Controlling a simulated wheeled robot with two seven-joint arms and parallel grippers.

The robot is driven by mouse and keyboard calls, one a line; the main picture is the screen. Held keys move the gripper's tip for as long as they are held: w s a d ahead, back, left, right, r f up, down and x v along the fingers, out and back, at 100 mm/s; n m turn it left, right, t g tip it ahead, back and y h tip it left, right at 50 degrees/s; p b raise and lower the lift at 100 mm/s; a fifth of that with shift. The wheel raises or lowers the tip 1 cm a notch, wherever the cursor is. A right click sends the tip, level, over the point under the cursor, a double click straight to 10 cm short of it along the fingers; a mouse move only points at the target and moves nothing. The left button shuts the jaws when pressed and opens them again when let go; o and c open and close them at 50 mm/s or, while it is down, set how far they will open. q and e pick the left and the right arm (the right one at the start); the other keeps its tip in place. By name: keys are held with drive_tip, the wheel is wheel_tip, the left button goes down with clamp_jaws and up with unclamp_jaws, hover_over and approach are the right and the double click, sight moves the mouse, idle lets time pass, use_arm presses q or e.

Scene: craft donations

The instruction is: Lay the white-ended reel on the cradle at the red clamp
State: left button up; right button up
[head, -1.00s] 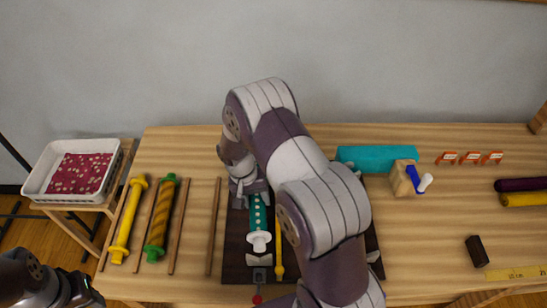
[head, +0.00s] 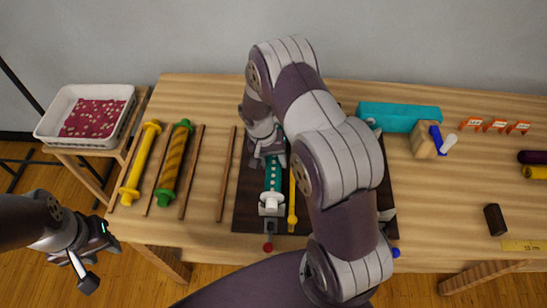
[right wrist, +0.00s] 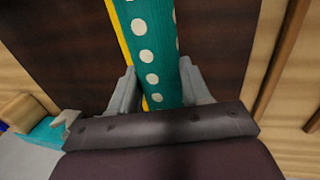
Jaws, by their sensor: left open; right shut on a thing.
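The white-ended reel (head: 272,177) is teal with white dots and lies lengthwise over the dark board (head: 244,215). My right gripper (head: 268,158) is shut on it near its far end; in the right wrist view the fingers sit on both sides of the reel (right wrist: 152,55). Its white near end is at the pale cradle (head: 271,210) in front of the red clamp knob (head: 268,247). I cannot tell whether it touches the cradle. My right arm hides much of the board. My left gripper (head: 97,262) is open and empty, off the table's front left.
A yellow reel (head: 140,165), a green-ended reel (head: 172,162) and wooden strips (head: 227,172) lie left. A white tray (head: 65,100) is far left.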

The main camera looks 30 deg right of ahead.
drive_tip(key=shift+w+d+f, duration=0.1)
drive_tip(key=shift+d+f, duration=0.05)
drive_tip(key=shift+f, duration=0.05)
drive_tip(key=shift+r, duration=0.1)
drive_tip(key=o, duration=1.3)
drive_tip(key=shift+c, duration=0.2)
drive_tip(key=b+v, duration=0.1)
drive_tip(key=v, duration=1.1)
drive_tip(key=shift+r+b, duration=0.3)
drive_tip(key=shift+b, duration=0.05)
